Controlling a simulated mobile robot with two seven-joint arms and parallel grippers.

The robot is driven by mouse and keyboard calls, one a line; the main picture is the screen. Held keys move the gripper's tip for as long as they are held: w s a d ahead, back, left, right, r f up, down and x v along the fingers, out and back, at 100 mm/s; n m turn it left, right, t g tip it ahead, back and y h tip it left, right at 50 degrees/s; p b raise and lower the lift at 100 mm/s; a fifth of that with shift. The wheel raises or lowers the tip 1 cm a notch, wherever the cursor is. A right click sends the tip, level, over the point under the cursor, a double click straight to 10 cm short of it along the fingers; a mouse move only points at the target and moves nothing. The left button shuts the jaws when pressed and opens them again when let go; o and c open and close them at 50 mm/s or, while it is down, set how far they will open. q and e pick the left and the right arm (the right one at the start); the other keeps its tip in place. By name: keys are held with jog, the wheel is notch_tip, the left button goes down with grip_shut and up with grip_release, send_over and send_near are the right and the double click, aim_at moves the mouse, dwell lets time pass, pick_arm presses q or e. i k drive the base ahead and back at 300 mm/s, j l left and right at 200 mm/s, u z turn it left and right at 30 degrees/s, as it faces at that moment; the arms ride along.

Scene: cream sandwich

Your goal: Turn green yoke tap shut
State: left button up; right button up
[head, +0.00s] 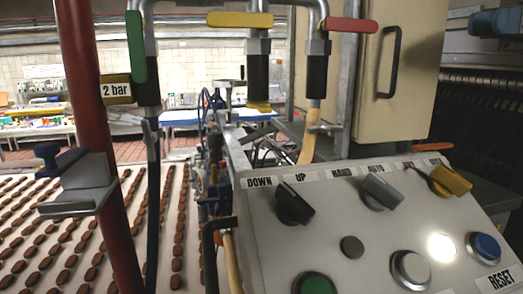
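The green tap handle (136,47) is at the upper left, on the leftmost bent pipe. It stands upright, in line with its pipe, above a "2 bar" label (116,90). No gripper is seen touching it. I cannot clearly make out my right gripper's fingers or whether they hold anything. My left gripper is not seen.
A yellow handle (240,20) and a red handle (348,25) lie crosswise on the neighbouring pipes. A red post (88,90) with a metal bracket (80,197) stands left. A control panel (330,215) fills the lower right. Rows of brown pieces lie lower left.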

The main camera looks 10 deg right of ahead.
aim_at(134, 24)
jog(key=l, duration=0.85)
jog(key=i+l, duration=0.1)
jog(key=l, duration=0.75)
